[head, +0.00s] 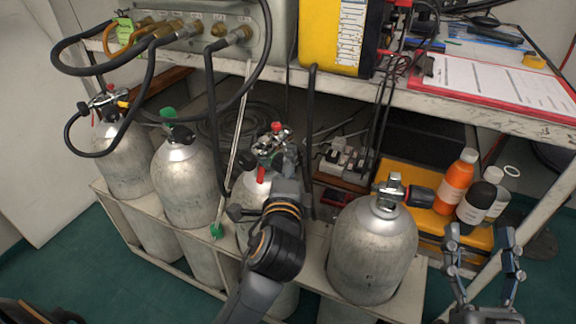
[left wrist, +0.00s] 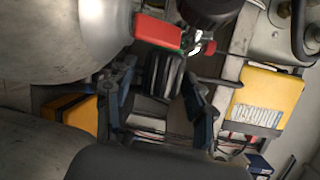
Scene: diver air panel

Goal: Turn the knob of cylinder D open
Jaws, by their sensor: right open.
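Cylinder D (head: 370,255), taken as the rightmost grey cylinder, stands upright in the rack. My left gripper (head: 282,160) is at the valve of the cylinder left of D, largely hidden by my own arm. In the left wrist view its fingers (left wrist: 160,105) stand apart around a dark ribbed part (left wrist: 165,73); contact cannot be told.
Other cylinders (head: 185,185) with hoses stand left. The shelf edge (head: 440,105) with a red clipboard (head: 500,85) lies above.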

